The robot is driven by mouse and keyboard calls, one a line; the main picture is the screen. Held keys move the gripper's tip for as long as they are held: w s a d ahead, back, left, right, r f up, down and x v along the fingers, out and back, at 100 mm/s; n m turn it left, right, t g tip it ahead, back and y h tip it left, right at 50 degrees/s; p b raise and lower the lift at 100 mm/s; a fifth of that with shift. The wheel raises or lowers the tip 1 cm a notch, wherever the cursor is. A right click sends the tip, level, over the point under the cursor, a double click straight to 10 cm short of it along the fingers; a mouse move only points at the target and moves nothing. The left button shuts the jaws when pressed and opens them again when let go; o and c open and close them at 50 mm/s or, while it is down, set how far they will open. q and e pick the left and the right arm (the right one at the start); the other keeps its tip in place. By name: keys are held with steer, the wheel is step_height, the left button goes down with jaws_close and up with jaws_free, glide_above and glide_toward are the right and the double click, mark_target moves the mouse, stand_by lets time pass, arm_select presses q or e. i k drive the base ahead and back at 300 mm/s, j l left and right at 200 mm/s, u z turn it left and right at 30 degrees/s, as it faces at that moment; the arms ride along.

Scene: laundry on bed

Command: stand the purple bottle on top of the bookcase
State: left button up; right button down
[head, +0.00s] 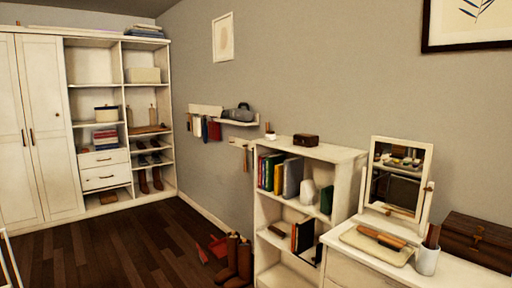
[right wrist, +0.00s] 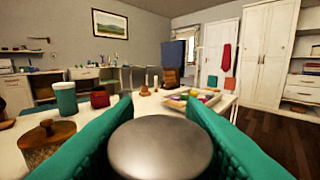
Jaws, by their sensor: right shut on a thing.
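The white bookcase (head: 340,154) stands against the grey wall, right of the middle in the head view. A small brown box (head: 305,140) and a small pot (head: 270,134) are on its top, and the top's front right part is bare. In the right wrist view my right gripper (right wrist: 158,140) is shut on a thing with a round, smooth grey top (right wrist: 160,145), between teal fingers. The rest of the held thing is hidden, and I see no purple on it. No purple bottle shows in the head view. My left gripper is in neither view.
A white dresser (head: 350,266) with a mirror (head: 398,176), tray, cup (head: 427,260) and brown case (head: 478,240) adjoins the bookcase on the right. Boots (head: 238,258) and a red dustpan (head: 218,247) are on the floor left of it. The dark wooden floor (head: 120,250) is otherwise mostly clear.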

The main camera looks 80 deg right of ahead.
mark_target(288, 143)
steer(key=l+z, duration=0.2)
steer(key=z, duration=0.3)
steer(key=i+l+z, duration=0.1)
steer(key=z, duration=0.4)
steer(key=i+l+z, duration=0.1)
steer(key=z, duration=0.4)
steer(key=i+l+z, duration=0.1)
steer(key=z, duration=0.4)
steer(key=i+l+z, duration=0.25)
steer(key=i+z, duration=0.15)
steer(key=i, duration=0.3)
steer(key=i+z, duration=0.4)
steer(key=i, duration=0.35)
